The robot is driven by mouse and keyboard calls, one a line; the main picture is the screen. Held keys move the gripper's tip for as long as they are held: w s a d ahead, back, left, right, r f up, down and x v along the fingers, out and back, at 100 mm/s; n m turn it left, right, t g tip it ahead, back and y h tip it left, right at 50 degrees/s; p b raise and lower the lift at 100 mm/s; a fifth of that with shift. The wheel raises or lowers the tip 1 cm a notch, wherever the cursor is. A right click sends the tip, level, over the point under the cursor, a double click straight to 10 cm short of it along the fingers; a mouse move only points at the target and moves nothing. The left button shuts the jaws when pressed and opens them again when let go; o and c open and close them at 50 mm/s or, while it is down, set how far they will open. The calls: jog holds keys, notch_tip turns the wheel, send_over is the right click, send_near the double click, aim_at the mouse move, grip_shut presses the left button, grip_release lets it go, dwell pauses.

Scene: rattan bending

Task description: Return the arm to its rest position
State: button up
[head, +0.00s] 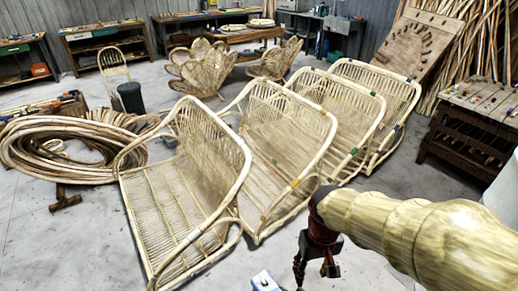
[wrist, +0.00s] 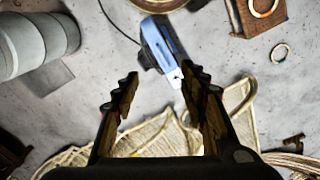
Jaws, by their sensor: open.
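My arm reaches in from the right edge of the head view, in a pale bamboo-like covering with a dark red wrist. My gripper (head: 316,274) hangs downward from it, near the bottom edge of the picture. In the wrist view my gripper (wrist: 160,77) has its two dark, ridged fingers spread apart, with nothing held between them. A blue and white tool (wrist: 160,48) with a dark cable lies beyond the fingertips, apart from them. A blue and white object (head: 264,281), which looks like the same tool, shows partly at the bottom of the head view.
Several rattan seat frames (head: 185,185) stand in a slanting row beyond my gripper. Coiled rattan (head: 75,145) lies at left. A dark worktable (head: 468,135) stands at right. The wrist view shows a grey cylinder (wrist: 30,45) and a brown box (wrist: 262,16). Bare floor (head: 60,235) lies front left.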

jog(key=s+d+r+m+t, duration=0.1)
jog(key=s+d+r+t, duration=0.1)
jog(key=r, duration=0.5)
jog(key=s+d+r+t, duration=0.3)
jog(key=s+r, duration=0.2)
jog(key=r, duration=0.3)
jog(key=shift+s+m+t, duration=0.2)
jog(key=shift+m+t, duration=0.1)
jog(key=shift+m, duration=0.1)
jog(key=shift+c, duration=0.9)
